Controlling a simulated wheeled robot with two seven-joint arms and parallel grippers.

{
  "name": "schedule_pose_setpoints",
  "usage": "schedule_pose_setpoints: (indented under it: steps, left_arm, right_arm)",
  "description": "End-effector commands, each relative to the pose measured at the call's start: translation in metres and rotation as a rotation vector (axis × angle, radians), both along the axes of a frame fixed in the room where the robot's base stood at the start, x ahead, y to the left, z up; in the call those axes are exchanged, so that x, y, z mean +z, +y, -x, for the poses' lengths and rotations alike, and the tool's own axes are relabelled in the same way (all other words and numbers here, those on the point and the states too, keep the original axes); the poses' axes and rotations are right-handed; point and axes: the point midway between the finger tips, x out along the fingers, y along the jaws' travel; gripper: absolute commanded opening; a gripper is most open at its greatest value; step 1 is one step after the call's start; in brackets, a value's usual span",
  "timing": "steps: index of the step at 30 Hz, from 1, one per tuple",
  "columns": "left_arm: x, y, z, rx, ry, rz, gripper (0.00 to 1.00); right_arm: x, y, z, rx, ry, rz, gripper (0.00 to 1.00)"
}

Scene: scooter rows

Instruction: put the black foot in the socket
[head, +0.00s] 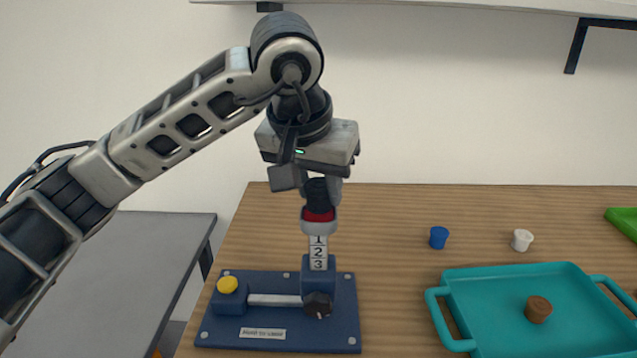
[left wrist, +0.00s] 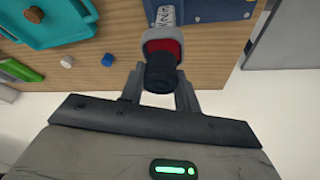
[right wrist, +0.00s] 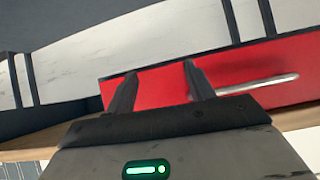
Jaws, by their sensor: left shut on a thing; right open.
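The black foot (head: 317,193) is between the fingers of my left gripper (head: 320,203), which is shut on it. It also shows in the left wrist view (left wrist: 160,73). The foot stands roughly upright, right over the grey socket (head: 319,227) on top of the white post (head: 318,250) marked 1, 2, 3. A red band shows between the black part and the grey rim; I cannot tell whether it belongs to the foot or the socket, or how deep the foot sits. My right gripper (right wrist: 158,85) is open and empty, seen only in the right wrist view.
The post rises from a blue base plate (head: 225,330) with a yellow knob (head: 227,285) and a black knob (head: 318,305). A teal tray (head: 490,335) holds a brown piece (head: 538,309). Blue (head: 438,237) and white (head: 522,240) pieces stand behind it. A red panel (right wrist: 150,80) faces my right gripper.

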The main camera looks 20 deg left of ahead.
Motion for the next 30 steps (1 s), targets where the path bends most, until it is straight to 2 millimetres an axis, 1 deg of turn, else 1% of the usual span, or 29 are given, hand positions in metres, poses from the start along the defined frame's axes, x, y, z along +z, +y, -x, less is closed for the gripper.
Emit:
schedule_pose_setpoints:
  steps: [9,12,15,16,18,26,30]
  left_arm:
    - [-0.01,0.0,0.0,0.001,-0.001,0.0,0.06]
    - [-0.013,0.0,0.0,0.001,-0.001,0.0,0.06]
    - [-0.011,0.0,0.0,0.001,-0.001,0.0,0.06]
    - [-0.012,0.0,0.0,0.001,0.0,0.0,0.37]
    - [-0.012,0.0,0.0,0.001,0.0,0.0,0.54]
    - [-0.011,0.0,0.0,0.0,0.0,0.0,0.54]
    - [-0.001,0.0,0.0,0.0,0.001,0.001,0.54]
  right_arm:
    - [-0.011,0.001,0.003,0.0,0.011,-0.002,0.53]
    - [-0.011,0.002,0.003,0.002,0.009,-0.006,0.53]
    - [-0.008,0.003,0.003,0.004,0.006,-0.007,0.53]
    - [-0.007,0.003,0.002,0.005,0.004,-0.008,0.53]
    - [-0.006,0.003,0.002,0.005,0.0,-0.008,0.53]
    - [-0.004,0.003,0.002,0.008,-0.003,-0.005,0.53]
    - [0.004,0.002,0.003,0.008,0.001,-0.003,0.53]
